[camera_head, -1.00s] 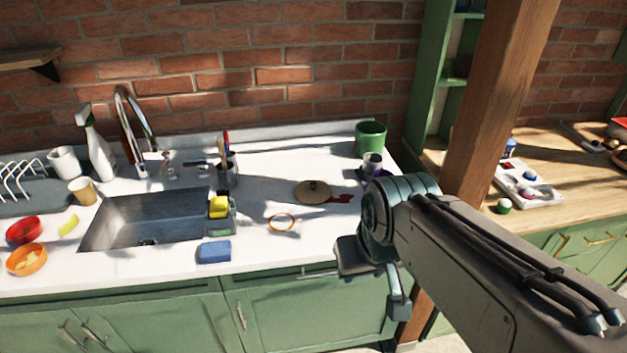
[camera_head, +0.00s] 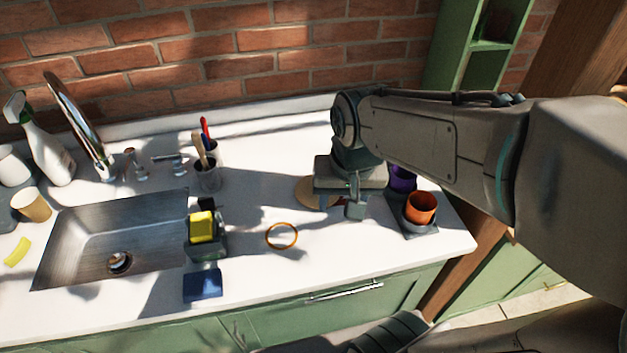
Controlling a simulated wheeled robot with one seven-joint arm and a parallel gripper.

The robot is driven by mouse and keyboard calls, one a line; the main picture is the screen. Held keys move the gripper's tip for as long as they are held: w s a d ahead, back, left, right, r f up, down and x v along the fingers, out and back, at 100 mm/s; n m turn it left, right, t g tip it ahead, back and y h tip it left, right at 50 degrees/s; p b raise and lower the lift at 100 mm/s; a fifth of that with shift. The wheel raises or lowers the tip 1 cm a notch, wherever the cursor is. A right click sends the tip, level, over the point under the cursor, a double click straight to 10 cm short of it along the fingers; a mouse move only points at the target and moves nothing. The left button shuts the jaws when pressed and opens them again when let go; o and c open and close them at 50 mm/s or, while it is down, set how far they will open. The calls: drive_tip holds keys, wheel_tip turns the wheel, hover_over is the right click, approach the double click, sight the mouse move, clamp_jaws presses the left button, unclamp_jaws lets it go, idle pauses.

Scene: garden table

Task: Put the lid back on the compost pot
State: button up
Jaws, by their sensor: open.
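The lid (camera_head: 304,193) is a flat tan disc lying on the white counter. Only its left part shows; my gripper hides the rest, including the knob. My gripper (camera_head: 339,203) points down right over the lid and is open. I cannot tell whether its fingers are around the knob or touch the lid. The green pot, which stood at the back right of the counter a second ago, is not visible now; my arm covers that area.
An orange cup (camera_head: 421,206) and a purple cup (camera_head: 402,178) stand on a dark tray (camera_head: 417,229) right of my gripper. A wooden ring (camera_head: 282,236) lies left of it. The sink (camera_head: 110,235), yellow sponge (camera_head: 202,226), blue sponge (camera_head: 202,285) and utensil holder (camera_head: 208,174) are further left.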

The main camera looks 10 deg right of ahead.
sight(304, 187)
drive_tip(key=w+a+f+m+h+b, duration=0.1)
drive_tip(key=w+f+m, duration=0.1)
drive_tip(key=w+f, duration=0.1)
drive_tip(key=w+a+f+m+g+h+b, duration=0.1)
drive_tip(key=w+f+m+h, duration=0.1)
drive_tip(key=w+f, duration=0.1)
drive_tip(key=w+a+f+m+g+h+b, duration=0.1)
drive_tip(key=w+f+m+h+b, duration=0.1)
drive_tip(key=f, duration=0.3)
drive_tip(key=shift+w+a+f, duration=0.1)
drive_tip(key=shift+w+f, duration=0.15)
drive_tip(key=shift+w, duration=0.35)
drive_tip(key=w+a+m+h, duration=0.1)
drive_tip(key=w+a+m+t+h+b, duration=0.1)
drive_tip(key=w+a+m+h, duration=0.1)
drive_tip(key=shift+w+r+t, duration=0.15)
drive_tip(key=shift+w+t, duration=0.15)
drive_tip(key=w+a+r+m+t+h+b, duration=0.1)
drive_tip(key=w+a+r+m+t+h, duration=0.1)
drive_tip(key=a+r+t+h, duration=0.15)
drive_tip(key=shift+g+y, duration=0.35)
drive_tip(key=shift+g, duration=0.1)
drive_tip(key=x, duration=0.6)
drive_tip(key=shift+w+f, duration=0.2)
drive_tip(key=shift+f, duration=0.2)
drive_tip(key=shift+x, duration=3.1)
drive_tip(key=shift+w+a+f, duration=0.1)
drive_tip(key=shift+a+f, duration=0.05)
drive_tip(key=shift+c, duration=0.3)
